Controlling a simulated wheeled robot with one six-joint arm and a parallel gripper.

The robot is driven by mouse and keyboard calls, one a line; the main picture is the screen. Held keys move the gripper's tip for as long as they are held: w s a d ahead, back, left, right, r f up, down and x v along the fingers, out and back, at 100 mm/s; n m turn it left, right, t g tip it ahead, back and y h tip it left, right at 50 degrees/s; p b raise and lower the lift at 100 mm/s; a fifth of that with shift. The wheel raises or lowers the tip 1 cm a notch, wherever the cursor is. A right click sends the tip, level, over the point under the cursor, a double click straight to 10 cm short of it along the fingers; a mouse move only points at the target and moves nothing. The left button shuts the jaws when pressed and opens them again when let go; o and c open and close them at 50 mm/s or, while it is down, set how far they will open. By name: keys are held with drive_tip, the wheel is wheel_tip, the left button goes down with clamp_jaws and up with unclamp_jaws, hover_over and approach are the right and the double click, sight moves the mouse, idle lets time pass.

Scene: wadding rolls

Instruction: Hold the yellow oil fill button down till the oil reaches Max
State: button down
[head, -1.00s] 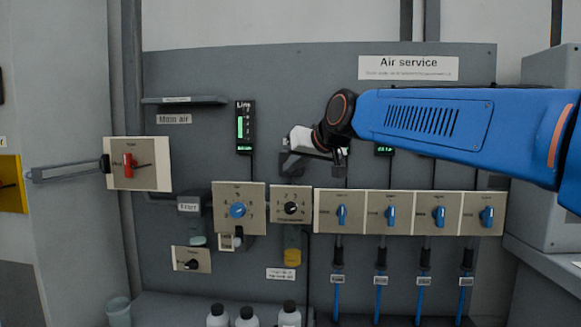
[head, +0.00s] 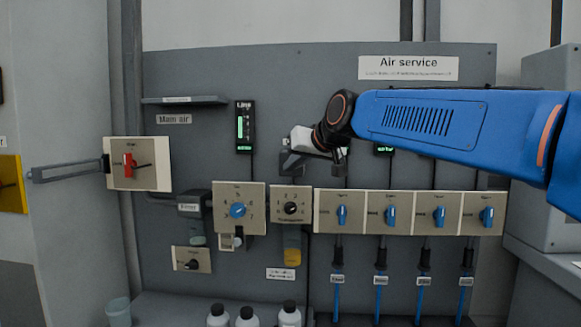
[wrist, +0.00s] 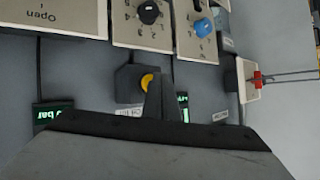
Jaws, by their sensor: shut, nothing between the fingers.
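The yellow oil fill button (wrist: 147,80) is on a dark block (wrist: 128,85) in the wrist view, which is upside down. My gripper (wrist: 160,92) is shut and empty, and its tip covers one side of the button. I cannot tell whether it touches or presses it. In the head view, my gripper (head: 318,146) is in front of the same block, and the button is hidden. The oil bowl (head: 292,257) hangs under the black-knob plate, with yellow oil in its lower part. I cannot read a Max mark.
Knob plates (head: 340,214) run along the panel below my gripper. A red-handled main air valve (head: 129,167) with a bar is at left. A lit Line display (head: 244,127) is left of my gripper. Several bottles (head: 289,315) stand at the bottom.

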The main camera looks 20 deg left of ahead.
drive_tip(key=shift+w+a, duration=0.1)
drive_tip(key=shift+w, duration=0.25)
idle(0.5)
drive_tip(key=shift+s, duration=0.1)
idle(6.0)
drive_tip(key=shift+s+d, duration=0.2)
drive_tip(key=shift+s, duration=0.5)
drive_tip(key=shift+s, duration=0.15)
